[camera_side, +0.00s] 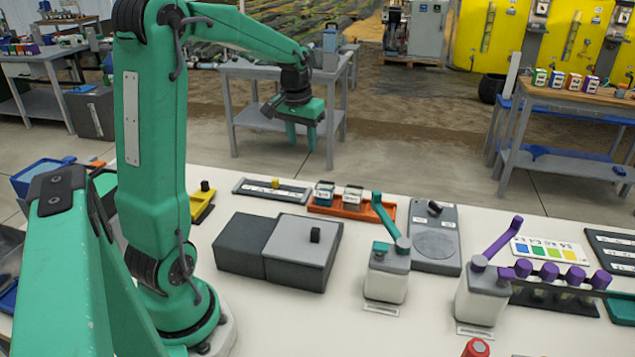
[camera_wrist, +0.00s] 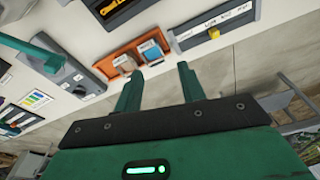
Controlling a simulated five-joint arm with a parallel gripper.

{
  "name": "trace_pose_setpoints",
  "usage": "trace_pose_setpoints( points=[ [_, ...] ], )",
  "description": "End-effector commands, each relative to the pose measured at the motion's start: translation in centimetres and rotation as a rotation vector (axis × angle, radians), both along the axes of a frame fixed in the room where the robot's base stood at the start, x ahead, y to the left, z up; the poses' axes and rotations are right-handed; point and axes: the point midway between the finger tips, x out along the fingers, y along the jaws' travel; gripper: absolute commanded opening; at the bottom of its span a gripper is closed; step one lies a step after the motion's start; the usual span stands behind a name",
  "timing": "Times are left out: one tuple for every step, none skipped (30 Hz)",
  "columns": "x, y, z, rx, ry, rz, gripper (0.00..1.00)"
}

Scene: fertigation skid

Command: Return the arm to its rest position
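My gripper (camera_side: 302,138) is raised at the end of my green arm, beyond the far edge of the white worktop (camera_side: 190,262). Its two green fingers point down and stand apart with nothing between them. In the wrist view, my gripper (camera_wrist: 159,85) also shows its fingers spread and empty. Past the fingertips lies an orange tray (camera_wrist: 105,66) with two small boxes; the same orange tray (camera_side: 377,210) is at the worktop's back edge in the side view. My fingers touch nothing that I can see.
On the worktop are a grey box (camera_side: 300,251), a white bottle with a green lever (camera_side: 386,283), a white bottle with a purple lever (camera_side: 482,299), a scale-like grey device (camera_side: 435,243) and a colour chart (camera_side: 550,250). A grey side table (camera_side: 265,72) stands behind my gripper.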

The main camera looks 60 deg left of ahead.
Motion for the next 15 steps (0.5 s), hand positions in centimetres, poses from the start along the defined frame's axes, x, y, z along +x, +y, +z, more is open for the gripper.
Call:
trace_pose_setpoints(
  points=[
    [-0.2,-1.6,0.9,0.009,-0.015,-0.027,0.40],
    [-0.4,-2.4,1.3,0.014,-0.024,-0.042,0.40],
    [-0.6,-3.4,1.8,0.019,-0.034,-0.059,0.40],
    [-0.8,-4.2,2.1,0.023,-0.042,-0.073,0.40],
    [-1.1,-4.9,2.4,0.027,-0.049,-0.087,0.40],
    [-1.4,-6.0,2.8,0.032,-0.059,-0.105,0.40],
    [-1.7,-6.7,3.1,0.035,-0.067,-0.118,0.40],
    [-1.9,-7.4,3.4,0.039,-0.075,-0.133,0.40],
    [-2.3,-8.4,3.8,0.043,-0.085,-0.150,0.40],
    [-2.7,-9.1,4.0,0.046,-0.093,-0.165,0.40],
    [-3.0,-9.8,4.2,0.049,-0.100,-0.178,0.40],
    [-3.4,-10.7,4.4,0.053,-0.112,-0.197,0.40],
    [-3.8,-11.4,4.6,0.055,-0.120,-0.209,0.40],
    [-4.2,-12.0,4.8,0.059,-0.129,-0.224,0.40],
    [-4.7,-12.9,5.0,0.062,-0.140,-0.242,0.40]
  ],
)
